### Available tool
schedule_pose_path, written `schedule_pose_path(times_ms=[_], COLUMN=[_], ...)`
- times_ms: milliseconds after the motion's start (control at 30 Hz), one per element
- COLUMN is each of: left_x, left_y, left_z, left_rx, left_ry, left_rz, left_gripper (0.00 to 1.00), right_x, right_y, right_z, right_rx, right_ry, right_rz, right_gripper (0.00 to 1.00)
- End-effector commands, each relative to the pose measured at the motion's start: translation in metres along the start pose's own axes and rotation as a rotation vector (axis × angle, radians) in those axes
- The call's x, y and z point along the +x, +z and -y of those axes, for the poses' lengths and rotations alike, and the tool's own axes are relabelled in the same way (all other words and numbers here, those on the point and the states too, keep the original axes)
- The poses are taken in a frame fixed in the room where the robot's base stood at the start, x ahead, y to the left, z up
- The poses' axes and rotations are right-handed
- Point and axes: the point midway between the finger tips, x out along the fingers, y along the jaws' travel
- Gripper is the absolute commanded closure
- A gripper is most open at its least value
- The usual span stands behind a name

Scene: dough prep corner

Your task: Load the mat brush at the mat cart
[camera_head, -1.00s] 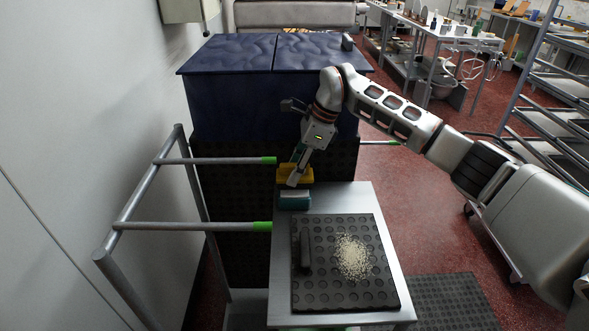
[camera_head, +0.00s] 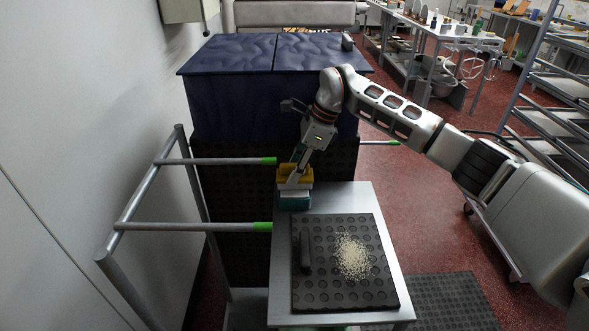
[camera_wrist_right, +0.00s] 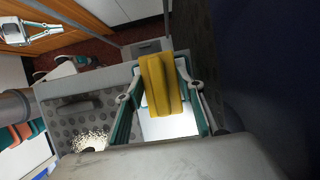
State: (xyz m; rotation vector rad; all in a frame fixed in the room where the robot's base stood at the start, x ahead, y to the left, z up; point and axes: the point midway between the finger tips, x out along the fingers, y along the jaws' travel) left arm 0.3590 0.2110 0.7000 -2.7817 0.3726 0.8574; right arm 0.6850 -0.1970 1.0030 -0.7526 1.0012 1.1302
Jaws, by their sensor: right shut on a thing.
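My right gripper (camera_head: 298,170) is shut on a yellow block-like brush (camera_head: 295,173), which also shows between the fingers in the right wrist view (camera_wrist_right: 160,85). The brush is at the back left corner of the mat cart (camera_head: 350,198), directly over a small teal tray (camera_head: 295,202). It looks down on or in the tray, but its underside is hidden. A dark studded mat (camera_head: 375,290) lies on the cart top, with a pale heap of crumbs (camera_head: 353,257) on it. My left gripper is not seen in the head view.
A dark bar (camera_head: 305,250) lies on the mat's left side. A grey rail with green ends (camera_head: 190,227) stands left of the cart. A dark blue bin (camera_head: 260,100) stands behind. Red floor (camera_head: 420,220) is open to the right.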

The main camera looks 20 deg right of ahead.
Motion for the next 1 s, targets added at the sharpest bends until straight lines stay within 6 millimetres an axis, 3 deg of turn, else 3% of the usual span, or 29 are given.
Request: schedule_pose_path(times_ms=[367, 1000], left_x=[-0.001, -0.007], left_y=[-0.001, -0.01], left_z=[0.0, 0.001], left_rx=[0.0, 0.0], left_ry=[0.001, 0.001], left_rz=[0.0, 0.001], left_gripper=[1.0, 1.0], right_x=[-0.001, -0.043], right_y=[0.0, 0.018], right_z=[0.0, 0.0], right_rx=[0.0, -0.001], right_ry=[0.001, -0.001], right_rz=[-0.002, 0.0], right_gripper=[0.79, 0.79])
